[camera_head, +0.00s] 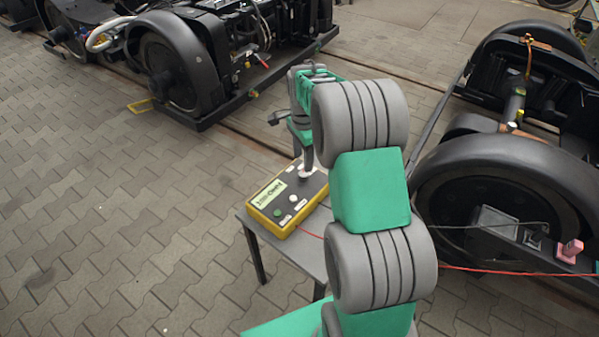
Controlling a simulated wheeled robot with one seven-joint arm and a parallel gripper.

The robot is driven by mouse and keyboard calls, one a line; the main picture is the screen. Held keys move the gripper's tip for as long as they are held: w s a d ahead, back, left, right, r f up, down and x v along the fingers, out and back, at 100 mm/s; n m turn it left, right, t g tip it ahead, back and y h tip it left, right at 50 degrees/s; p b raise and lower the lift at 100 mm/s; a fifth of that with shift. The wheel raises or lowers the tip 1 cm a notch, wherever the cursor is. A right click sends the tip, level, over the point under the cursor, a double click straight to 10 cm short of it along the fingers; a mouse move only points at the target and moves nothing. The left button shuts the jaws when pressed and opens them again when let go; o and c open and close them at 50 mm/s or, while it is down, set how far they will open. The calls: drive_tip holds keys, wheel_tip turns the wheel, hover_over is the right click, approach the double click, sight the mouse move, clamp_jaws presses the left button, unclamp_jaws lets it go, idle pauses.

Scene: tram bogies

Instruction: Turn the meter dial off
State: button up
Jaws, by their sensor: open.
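The meter (287,203) is a yellow box with a dark grey top, lying on a small grey table. Its face has a pale display with dark characters, a green round button (277,213), white round and oblong parts, and a pale round knob (305,174), which looks like the dial. My gripper (307,165) points down from the far end of my arm, right over the knob. It is open, but its fingers show as one narrow shape. I cannot tell whether they touch the knob or stand around it. The dial's marks are too small to read.
The table (315,258) has a bare strip in front of the meter. A red cable (470,269) runs from the meter to the right-hand bogie (500,180). Another bogie (190,65) stands at the upper left. Open paving lies to the left.

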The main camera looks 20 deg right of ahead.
sight(302, 174)
wheel_tip(302, 174, down, 7)
drive_tip(key=shift+a+r, duration=0.1)
drive_tip(key=shift+r, duration=0.1)
drive_tip(key=shift+c, duration=0.2)
